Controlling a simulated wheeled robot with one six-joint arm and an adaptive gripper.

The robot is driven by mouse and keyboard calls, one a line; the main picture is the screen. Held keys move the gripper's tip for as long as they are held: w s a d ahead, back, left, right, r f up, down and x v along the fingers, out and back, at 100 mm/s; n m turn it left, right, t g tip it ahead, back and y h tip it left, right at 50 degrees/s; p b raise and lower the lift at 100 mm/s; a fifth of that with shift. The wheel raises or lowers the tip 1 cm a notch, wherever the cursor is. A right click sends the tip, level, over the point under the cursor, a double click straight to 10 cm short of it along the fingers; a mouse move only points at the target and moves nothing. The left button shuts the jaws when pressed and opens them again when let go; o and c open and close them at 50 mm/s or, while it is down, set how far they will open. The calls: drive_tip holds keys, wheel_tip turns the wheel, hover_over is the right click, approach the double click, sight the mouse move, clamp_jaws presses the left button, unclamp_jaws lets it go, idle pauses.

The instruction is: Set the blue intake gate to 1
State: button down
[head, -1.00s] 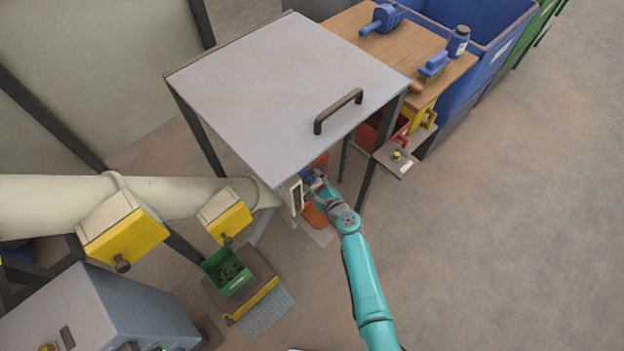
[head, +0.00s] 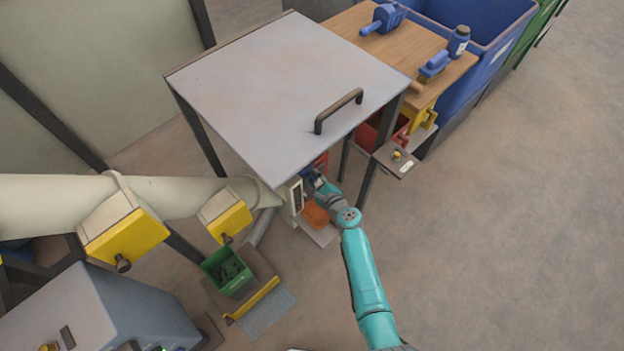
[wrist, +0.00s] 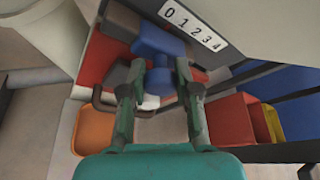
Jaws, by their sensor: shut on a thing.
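The blue intake gate (wrist: 158,42) shows in the wrist view as a blue block with a rounded blue grip sticking out toward me. My gripper (wrist: 160,80) has one finger on each side of that grip and is shut on it. A white scale plate (wrist: 194,25) marked 0 to 4 lies just above and to the right. The gate's body is beside the low end of the scale, near 0; the exact reading is unclear. In the head view my gripper (head: 322,185) reaches under the grey hood's front edge, hiding most of the gate.
The grey hood (head: 285,75) with a dark handle is above my gripper. An orange tray (wrist: 94,130) is at the lower left and a red bin (wrist: 230,122) at the right in the wrist view. Dark frame legs stand close by. Open floor (head: 500,220) is to the right.

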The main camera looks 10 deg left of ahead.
drive_tip(key=shift+w+d, duration=0.4)
drive_tip(key=shift+w, duration=0.1)
drive_tip(key=c, duration=0.8)
unclamp_jaws()
drive_tip(key=v, duration=1.2)
drive_tip(key=shift+r, duration=0.1)
